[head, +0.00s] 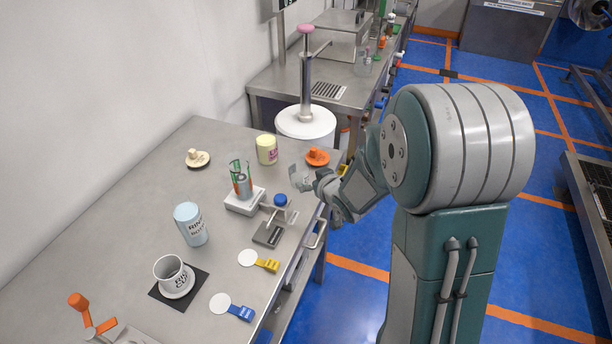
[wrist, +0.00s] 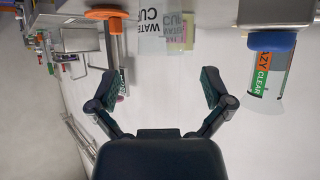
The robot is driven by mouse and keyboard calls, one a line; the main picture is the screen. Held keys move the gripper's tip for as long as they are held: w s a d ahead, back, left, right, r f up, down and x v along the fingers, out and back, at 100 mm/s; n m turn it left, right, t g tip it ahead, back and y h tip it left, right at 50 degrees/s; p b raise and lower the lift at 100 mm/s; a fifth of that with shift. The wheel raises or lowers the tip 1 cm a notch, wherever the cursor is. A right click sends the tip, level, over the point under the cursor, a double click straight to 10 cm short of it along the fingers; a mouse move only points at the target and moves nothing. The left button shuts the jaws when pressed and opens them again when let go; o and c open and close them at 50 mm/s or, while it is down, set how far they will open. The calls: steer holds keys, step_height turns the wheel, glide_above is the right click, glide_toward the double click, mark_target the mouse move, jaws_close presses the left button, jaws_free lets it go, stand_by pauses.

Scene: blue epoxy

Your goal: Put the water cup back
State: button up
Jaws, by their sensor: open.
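The clear water cup (wrist: 151,30), with "WATER CUP" lettering, shows at the top middle of the wrist view, where the scene appears upside down. It lies ahead of my open fingers, with nothing between the tips. My gripper (wrist: 161,82) also shows in the head view (head: 301,182), low over the right edge of the table, between the orange coaster and the blue-knobbed device. In the head view a pale translucent shape beside my gripper may be the cup, but it is partly hidden. I cannot tell exactly what the cup rests on.
An orange coaster (head: 317,157) and yellow jar (head: 267,150) stand behind my gripper. A clear labelled vessel (head: 240,180) stands on a white base, near a blue-knobbed device (head: 268,234). A pale blue can (head: 190,225) and white mug (head: 170,271) stand nearer.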

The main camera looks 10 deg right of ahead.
steer(key=s+d+r+m+g+h, duration=0.2)
steer(key=s+r+g+h, duration=0.15)
steer(key=s+r, duration=0.85)
steer(key=s+a+r+g, duration=0.1)
steer(key=s, duration=0.7)
steer(key=s+a+r+g, duration=0.2)
steer(key=s, duration=0.6)
steer(key=shift+s+a+r+m+y, duration=0.25)
steer(key=shift+s+a+m+y, duration=0.05)
steer(key=shift+m+y, duration=0.15)
